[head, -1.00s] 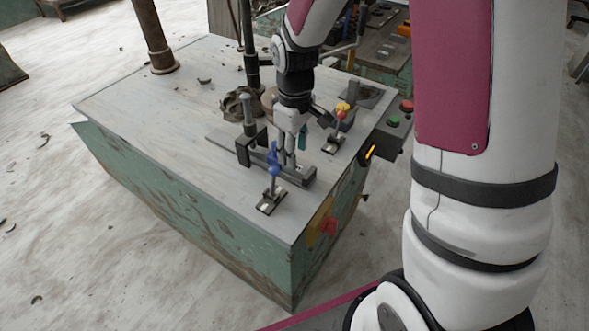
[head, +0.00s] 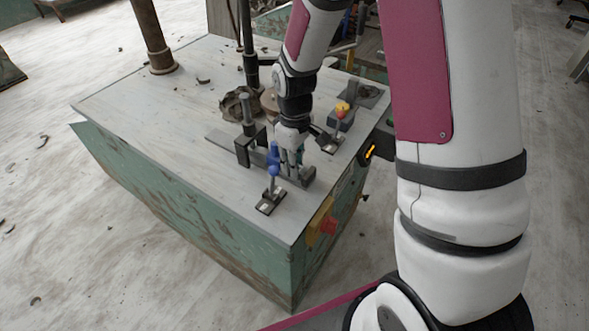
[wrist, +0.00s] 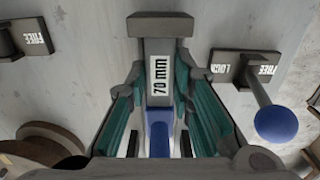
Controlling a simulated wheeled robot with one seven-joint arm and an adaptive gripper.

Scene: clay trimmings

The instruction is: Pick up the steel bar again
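The steel bar (wrist: 158,46) is grey, carries a white "70 mm" label and runs lengthwise between my fingers in the wrist view, with a dark block across its far end. A blue part (wrist: 158,128) shows nearer the palm. My gripper (wrist: 160,80) points down with its teal-padded fingers apart, one on each side of the bar. Narrow gaps seem to show beside the bar; firm contact is not visible. In the head view my gripper (head: 291,158) is low over the fixture at the bench's near right side, and mostly hides the bar there.
A blue-knobbed clamp (head: 273,165) stands close beside my gripper; its knob (wrist: 276,124) is at right in the wrist view. A yellow-orange-knobbed clamp (head: 342,109) stands on the other side. A dark upright block (head: 243,150) is left. The bench top (head: 150,110) is mostly clear at left.

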